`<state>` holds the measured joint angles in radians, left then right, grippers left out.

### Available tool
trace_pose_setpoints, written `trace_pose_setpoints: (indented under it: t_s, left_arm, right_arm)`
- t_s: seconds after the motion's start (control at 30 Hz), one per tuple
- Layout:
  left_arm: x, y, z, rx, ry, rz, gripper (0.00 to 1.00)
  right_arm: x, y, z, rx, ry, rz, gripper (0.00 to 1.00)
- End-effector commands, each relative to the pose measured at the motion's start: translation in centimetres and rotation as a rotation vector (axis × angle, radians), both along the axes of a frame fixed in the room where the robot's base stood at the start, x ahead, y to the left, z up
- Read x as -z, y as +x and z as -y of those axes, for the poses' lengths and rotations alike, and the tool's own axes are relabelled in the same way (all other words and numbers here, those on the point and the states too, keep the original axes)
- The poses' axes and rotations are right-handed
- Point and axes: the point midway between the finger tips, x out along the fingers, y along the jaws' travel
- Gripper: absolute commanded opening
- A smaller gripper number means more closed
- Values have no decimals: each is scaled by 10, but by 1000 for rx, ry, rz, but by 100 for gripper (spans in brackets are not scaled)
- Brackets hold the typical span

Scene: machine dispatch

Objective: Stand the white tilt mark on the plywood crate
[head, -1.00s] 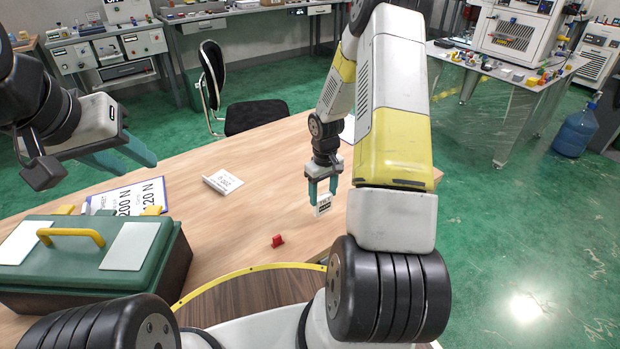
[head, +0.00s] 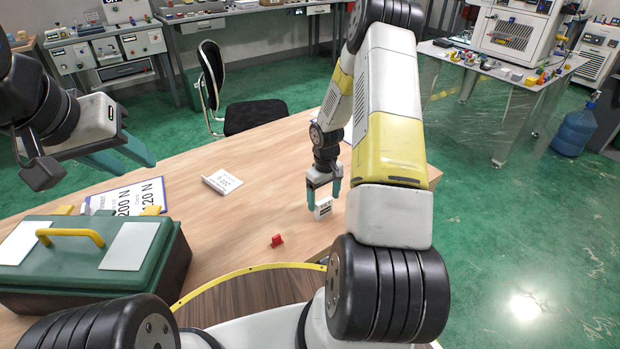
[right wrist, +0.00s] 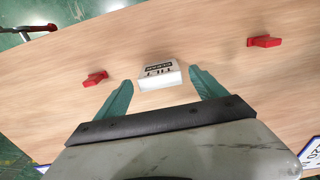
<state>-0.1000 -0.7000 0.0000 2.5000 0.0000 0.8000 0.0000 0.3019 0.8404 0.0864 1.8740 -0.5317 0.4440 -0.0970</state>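A small white mark with a dark printed label (head: 324,207) stands on the wooden table; its print is too small to read surely. It also shows in the right wrist view (right wrist: 160,74). My right gripper (head: 324,203) is around it with fingers apart; in the right wrist view thin gaps show between the mark and both fingers (right wrist: 160,90). My left gripper (head: 140,158) is open and empty above the table's left side. I cannot make out a plywood crate in either view.
A green toolbox with a yellow handle (head: 95,262) stands at the left, with a clipboard (head: 128,197) behind it. A white folded sign (head: 222,182) and a red piece (head: 277,241) lie on the table (head: 240,215). A second red piece (right wrist: 264,41) shows in the right wrist view.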

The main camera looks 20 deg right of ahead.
Motion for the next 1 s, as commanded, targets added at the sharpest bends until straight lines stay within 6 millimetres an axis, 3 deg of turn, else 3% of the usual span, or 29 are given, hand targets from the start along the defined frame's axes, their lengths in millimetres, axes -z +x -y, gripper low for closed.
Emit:
trace_pose_setpoints:
  t_s: [0.37,0.47,0.8,1.0]
  left_arm:
    - [0,0,0,0,0,0,36]
    - [0,0,0,0,0,0,36]
    - [0,0,0,0,0,0,36]
    - [0,0,0,0,0,0,36]
  right_arm:
    - [-6,0,0,1,-1,1,81]
    - [-19,1,1,2,-1,3,81]
    - [-90,1,1,1,-1,4,81]
    - [-117,0,1,1,-1,3,81]
